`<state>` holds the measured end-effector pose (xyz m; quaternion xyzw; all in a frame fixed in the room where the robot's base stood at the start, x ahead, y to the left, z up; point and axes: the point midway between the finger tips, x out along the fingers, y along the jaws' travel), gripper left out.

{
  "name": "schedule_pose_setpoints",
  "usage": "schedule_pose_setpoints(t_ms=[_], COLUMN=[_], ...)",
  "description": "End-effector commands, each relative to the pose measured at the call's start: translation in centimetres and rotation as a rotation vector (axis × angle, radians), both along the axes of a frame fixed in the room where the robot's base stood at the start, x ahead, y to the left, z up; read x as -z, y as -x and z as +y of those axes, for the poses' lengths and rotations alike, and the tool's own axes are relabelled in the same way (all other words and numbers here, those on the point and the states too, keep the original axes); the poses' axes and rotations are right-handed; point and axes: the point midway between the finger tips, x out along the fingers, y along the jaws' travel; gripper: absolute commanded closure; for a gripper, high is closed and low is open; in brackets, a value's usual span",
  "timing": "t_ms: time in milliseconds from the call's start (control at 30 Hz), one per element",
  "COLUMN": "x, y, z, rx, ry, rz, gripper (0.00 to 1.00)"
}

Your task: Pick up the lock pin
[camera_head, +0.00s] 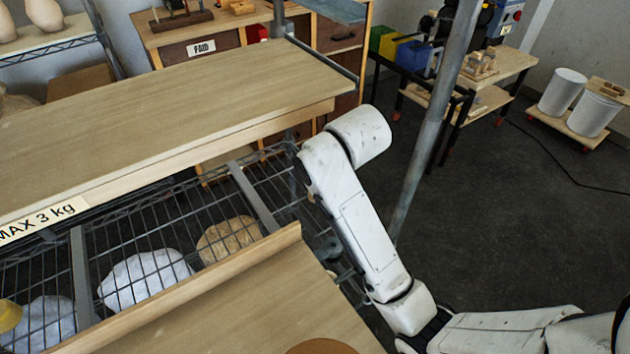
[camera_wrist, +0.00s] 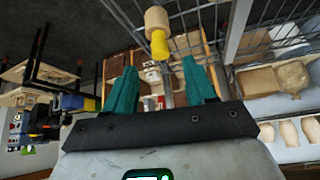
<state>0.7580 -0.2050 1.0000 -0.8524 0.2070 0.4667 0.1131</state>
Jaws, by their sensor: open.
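In the wrist view, a pin-like piece with a pale wooden knob and a yellow collar (camera_wrist: 159,44) shows just beyond my fingertips; it looks like the lock pin. A grey rod runs from below the collar into the space between the fingers; I cannot tell whether it is part of the pin. My gripper (camera_wrist: 160,66) has two teal fingers, spread wide with no object clamped between them. The collar is roughly centred between the fingertips and appears apart from them. In the head view the fingers and this piece do not show; only my white arm is seen.
A wooden shelf board (camera_head: 170,105) marked "MAX 3 kg" lies above a wire rack (camera_head: 150,240). A wooden tabletop (camera_head: 240,310) with a raised edge is in front. A grey upright pole (camera_head: 435,120) stands right of my arm. Dark floor (camera_head: 500,210) is open at the right.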

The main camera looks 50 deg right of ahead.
Motion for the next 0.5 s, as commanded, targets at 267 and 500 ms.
schedule_pose_setpoints(t_ms=[267,500], x=[1.6,4.2], y=[-1.2,-3.1], z=[-0.7,-1.7], rx=[0.001,0.002], ry=[0.001,0.001], rz=[0.003,0.001], gripper=[0.45,0.45])
